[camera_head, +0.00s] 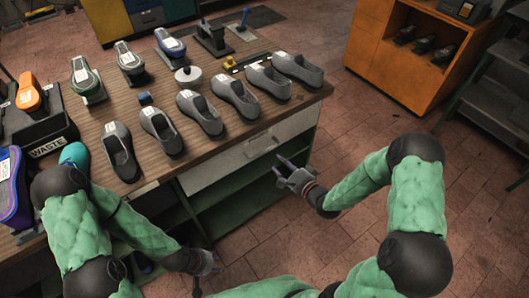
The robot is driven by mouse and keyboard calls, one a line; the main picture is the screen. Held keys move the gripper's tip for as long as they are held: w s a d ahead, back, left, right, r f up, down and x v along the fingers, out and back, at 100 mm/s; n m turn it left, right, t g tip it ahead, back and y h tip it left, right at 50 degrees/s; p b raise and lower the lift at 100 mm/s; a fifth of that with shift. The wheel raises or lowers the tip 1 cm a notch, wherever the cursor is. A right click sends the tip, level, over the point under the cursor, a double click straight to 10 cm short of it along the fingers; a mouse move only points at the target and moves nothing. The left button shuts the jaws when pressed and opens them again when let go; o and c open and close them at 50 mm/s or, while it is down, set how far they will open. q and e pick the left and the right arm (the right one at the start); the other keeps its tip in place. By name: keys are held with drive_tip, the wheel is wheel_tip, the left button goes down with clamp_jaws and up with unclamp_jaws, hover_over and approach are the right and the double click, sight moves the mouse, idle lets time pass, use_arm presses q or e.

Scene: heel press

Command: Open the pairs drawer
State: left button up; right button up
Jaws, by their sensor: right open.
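The drawer (225,166) has a pale grey front set under the wooden top of the workbench, and it looks closed. Its handle (262,144) is on the right half of the front. My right gripper (281,168) is open, in front of the bench just below and right of the handle, with its fingers pointing left. It looks empty, and I cannot tell whether it touches the drawer. My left gripper (207,264) is low in front of the bench's open shelves, well below the drawer. Its fingers are too dark and small to tell their state.
Several grey shoes (234,97) stand in a row on the bench top (110,110). A black waste bin (43,135) and more shoes are at the left. An orange cabinet (390,75) stands at the back right. The tiled floor (325,130) right of the bench is clear.

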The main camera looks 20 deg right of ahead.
sight(267, 151)
drive_tip(key=b+x, duration=0.2)
drive_tip(key=x, duration=0.6)
drive_tip(key=shift+w+f+b, duration=0.15)
drive_tip(key=shift+b, duration=0.2)
drive_tip(key=shift+x, duration=0.75)
clamp_jaws()
